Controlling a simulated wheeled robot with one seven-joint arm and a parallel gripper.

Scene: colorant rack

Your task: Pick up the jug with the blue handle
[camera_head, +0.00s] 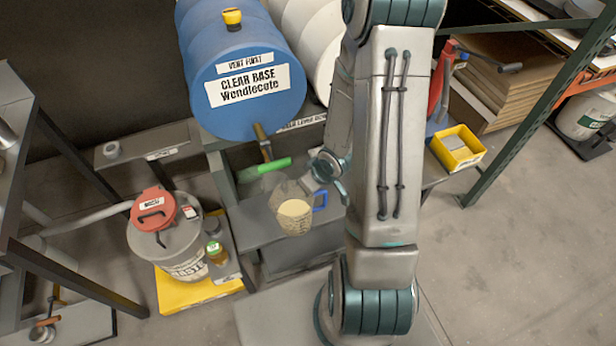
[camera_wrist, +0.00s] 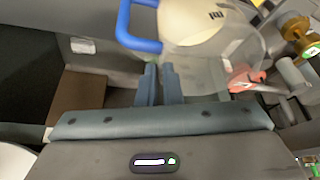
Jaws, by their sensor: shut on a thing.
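The jug with the blue handle (camera_head: 293,212) is clear and holds cream-coloured contents. In the head view it is in front of the blue drum, with its blue handle (camera_head: 320,201) on its right side. I cannot tell whether its base touches the grey shelf below. My gripper (camera_head: 312,184) is at the jug's upper right. In the wrist view my two fingers (camera_wrist: 160,78) are close together beside the jug's clear wall (camera_wrist: 215,80), with the blue handle (camera_wrist: 140,43) just beyond the fingertips. They are shut on the jug; the exact contact is unclear.
A green handle (camera_head: 274,164) is close behind the jug, below the blue drum (camera_head: 240,75) and its tap (camera_head: 262,140). A waste bucket with a red lid (camera_head: 153,208) stands at left on a yellow base. A yellow bin (camera_head: 457,148) is at right. Open floor lies at lower right.

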